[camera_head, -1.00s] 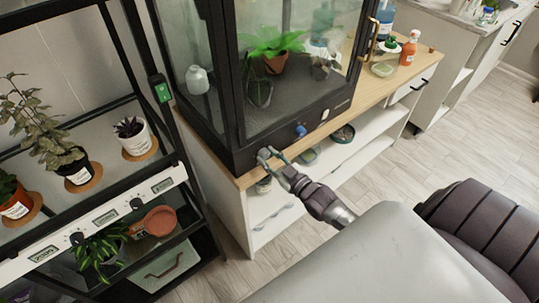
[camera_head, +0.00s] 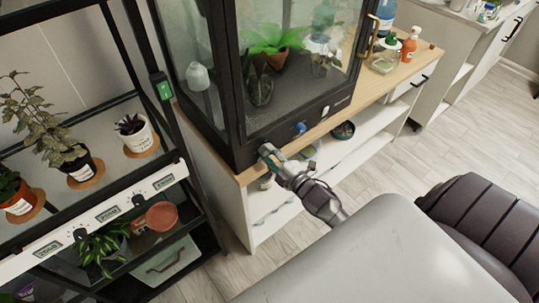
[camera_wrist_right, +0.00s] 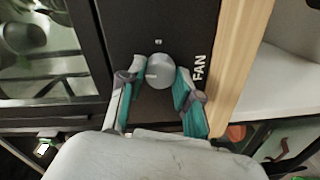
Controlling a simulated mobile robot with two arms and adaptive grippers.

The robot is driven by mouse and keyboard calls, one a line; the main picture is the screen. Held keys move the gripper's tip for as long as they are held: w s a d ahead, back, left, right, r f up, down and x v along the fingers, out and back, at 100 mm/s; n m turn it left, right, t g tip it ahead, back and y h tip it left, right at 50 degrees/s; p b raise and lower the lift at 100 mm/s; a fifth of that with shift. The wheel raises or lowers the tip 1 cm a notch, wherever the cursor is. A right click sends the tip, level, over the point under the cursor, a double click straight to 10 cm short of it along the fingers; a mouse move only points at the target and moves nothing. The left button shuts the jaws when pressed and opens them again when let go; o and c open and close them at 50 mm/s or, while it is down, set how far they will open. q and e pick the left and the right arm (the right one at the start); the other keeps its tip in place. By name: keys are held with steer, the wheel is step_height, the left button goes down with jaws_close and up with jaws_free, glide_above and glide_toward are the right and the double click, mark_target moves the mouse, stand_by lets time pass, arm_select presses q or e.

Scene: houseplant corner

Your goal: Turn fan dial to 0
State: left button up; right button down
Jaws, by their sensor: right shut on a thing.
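The fan dial (camera_wrist_right: 159,69) is a round grey knob on the black front strip of the glass cabinet (camera_head: 240,120). White letters reading FAN stand to its right in the wrist view, and a small pale mark is above it. A pale line shows on the left part of the dial, but the setting is too small to read for certain. My right gripper (camera_wrist_right: 158,77) is shut on the dial, one finger on each side. In the head view my right gripper (camera_head: 268,152) is at the cabinet's lower front corner and mostly hides the dial. My left gripper is not in view.
A blue knob (camera_head: 300,128) and a white switch (camera_head: 325,113) sit further right along the strip. The cabinet stands on a wooden-topped shelf unit (camera_head: 375,88). A black plant rack (camera_head: 181,170) is at the left.

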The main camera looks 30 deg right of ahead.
steer(key=n+b, duration=0.1)
steer(key=n, duration=0.3)
steer(key=shift+f+b, duration=0.15)
steer(key=shift+b, duration=0.15)
steer(key=n+b, duration=0.3)
steer(key=n, duration=0.2)
steer(key=shift+f+n+h, duration=0.15)
steer(key=shift+n+h, duration=0.15)
steer(key=n+b, duration=0.3)
steer(key=n, duration=0.2)
steer(key=shift+n+t+b, duration=0.3)
steer(key=shift+n+b, duration=0.6)
steer(key=shift+n, duration=1.2)
steer(key=c, duration=0.8)
jaws_free()
steer(key=shift+s, duration=0.15)
